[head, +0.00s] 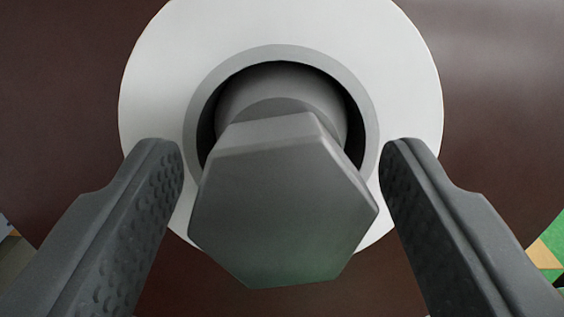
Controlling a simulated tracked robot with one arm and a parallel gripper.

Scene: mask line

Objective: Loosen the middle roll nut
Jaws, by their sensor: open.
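A grey hexagonal nut (284,200) fills the middle of the head view, on a grey shaft (283,92) that comes out of the centre of a roll. The roll has a white face (160,75) and a grey core ring (203,115). My gripper (281,165) is open, with one dark ridged finger on each side of the nut. There is a narrow gap at the left and a very narrow one at the right, and neither finger clearly touches it. Only this one nut shows, so I cannot tell whether it is the middle one.
A large dark brown round surface (500,90) lies behind the white face and fills most of the background. A bit of green and tan floor (548,255) shows at the right edge. A small light patch shows at the left edge.

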